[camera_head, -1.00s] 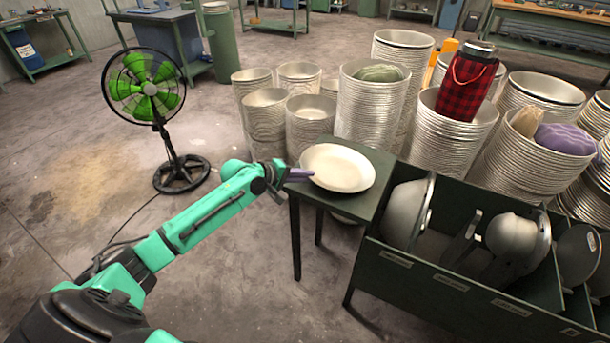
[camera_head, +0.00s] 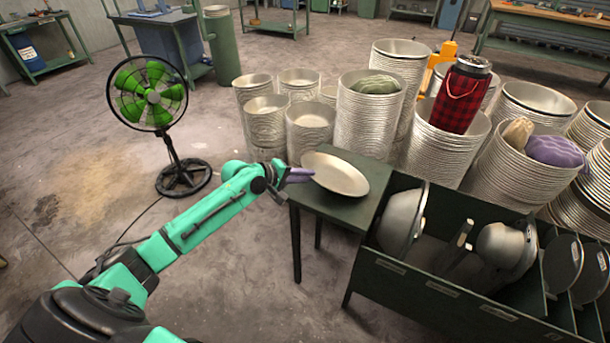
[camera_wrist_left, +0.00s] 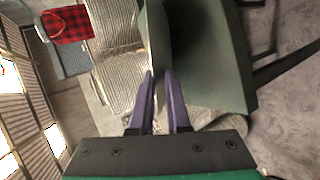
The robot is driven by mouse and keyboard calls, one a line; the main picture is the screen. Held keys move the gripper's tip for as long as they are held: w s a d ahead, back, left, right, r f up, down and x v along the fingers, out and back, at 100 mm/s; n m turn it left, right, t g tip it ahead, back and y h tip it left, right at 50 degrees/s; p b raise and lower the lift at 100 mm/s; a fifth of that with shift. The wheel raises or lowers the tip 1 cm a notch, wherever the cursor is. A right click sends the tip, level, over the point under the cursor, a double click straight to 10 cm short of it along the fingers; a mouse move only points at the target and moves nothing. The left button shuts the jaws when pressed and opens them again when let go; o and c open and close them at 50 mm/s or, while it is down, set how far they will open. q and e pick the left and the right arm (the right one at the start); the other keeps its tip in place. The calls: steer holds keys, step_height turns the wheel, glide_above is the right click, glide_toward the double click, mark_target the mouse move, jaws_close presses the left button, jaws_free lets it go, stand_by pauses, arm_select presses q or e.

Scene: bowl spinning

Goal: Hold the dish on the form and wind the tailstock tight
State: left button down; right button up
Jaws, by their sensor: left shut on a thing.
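The shallow metal dish (camera_head: 338,173) is above the small dark green table (camera_head: 345,214) in the head view, tilted with its far side lower in the picture. My left gripper (camera_head: 303,175), with purple fingers, is shut on the dish's left rim. In the left wrist view the gripper (camera_wrist_left: 159,82) has the dish's thin edge (camera_wrist_left: 160,45) between its fingertips. I cannot tell whether the dish still touches the table. The tailstock is not clearly in view. Rounded metal forms (camera_head: 506,244) stand in a green rack. My right gripper is not in view.
The dark green rack (camera_head: 440,300) with divided slots stands right of the table. Stacks of metal bowls (camera_head: 368,125) crowd behind it, one carrying a red plaid flask (camera_head: 461,95). A green fan (camera_head: 147,93) stands at left. Floor between is clear.

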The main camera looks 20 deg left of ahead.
arm_select(q)
steer(key=c, duration=0.8)
jaws_free()
